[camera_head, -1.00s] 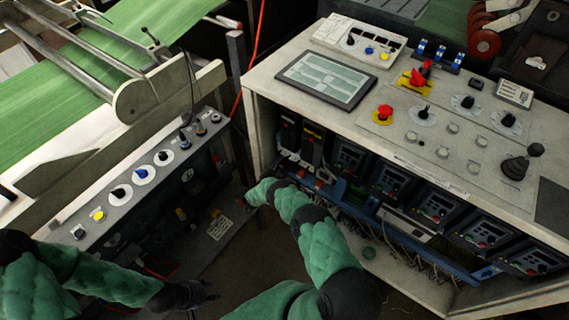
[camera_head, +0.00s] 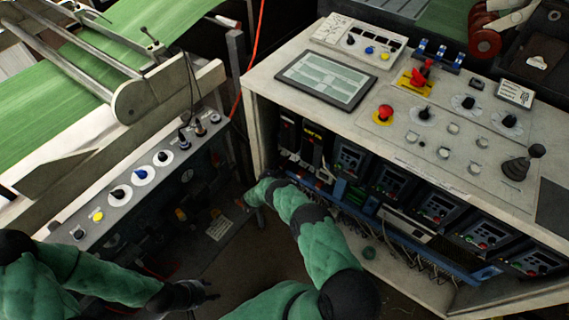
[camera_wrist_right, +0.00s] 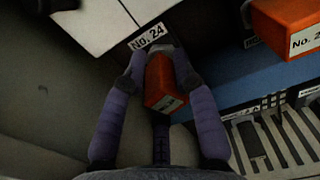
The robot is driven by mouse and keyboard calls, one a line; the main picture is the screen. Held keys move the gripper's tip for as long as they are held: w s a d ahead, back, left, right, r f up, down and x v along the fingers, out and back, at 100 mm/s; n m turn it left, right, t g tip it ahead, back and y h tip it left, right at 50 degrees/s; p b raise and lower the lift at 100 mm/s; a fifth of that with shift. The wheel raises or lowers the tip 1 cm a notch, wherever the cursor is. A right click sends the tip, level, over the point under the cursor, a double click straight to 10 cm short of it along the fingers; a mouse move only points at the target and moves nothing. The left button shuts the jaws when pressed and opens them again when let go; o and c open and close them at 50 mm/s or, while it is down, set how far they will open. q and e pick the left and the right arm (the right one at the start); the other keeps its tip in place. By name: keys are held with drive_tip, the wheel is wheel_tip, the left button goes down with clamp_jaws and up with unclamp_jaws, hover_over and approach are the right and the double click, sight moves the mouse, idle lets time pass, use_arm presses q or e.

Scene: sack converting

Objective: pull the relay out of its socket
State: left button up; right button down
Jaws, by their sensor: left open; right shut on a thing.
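The relay is an orange block (camera_wrist_right: 160,80) with a small label on its end, in the right wrist view. My right gripper (camera_wrist_right: 160,68) is shut on it, one dark finger on each side. A white "No. 24" plate (camera_wrist_right: 148,37) is just beyond the fingertips. The socket under the relay is hidden, and I cannot tell how deep the relay sits. In the head view my right arm reaches to the left end of the open cabinet. My left gripper (camera_head: 203,293) is open and empty, low in the head view, away from the cabinet.
A second orange relay (camera_wrist_right: 285,25) is close on the right, on a blue rail (camera_wrist_right: 232,75). Grey slotted wire ducting (camera_wrist_right: 275,135) lies below it. In the head view, a row of drive modules (camera_head: 436,208) fills the cabinet under the control desk (camera_head: 440,120). A knob panel (camera_head: 143,173) stands left.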

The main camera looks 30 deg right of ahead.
sight(280, 167)
drive_tip(key=shift+s+a+f, duration=0.2)
drive_tip(key=shift+s+a, duration=0.45)
drive_tip(key=shift+a, duration=0.05)
drive_tip(key=shift+w+v, duration=0.2)
drive_tip(key=shift+v, duration=1.1)
drive_tip(key=shift+a+r, duration=0.1)
drive_tip(key=shift+a, duration=0.1)
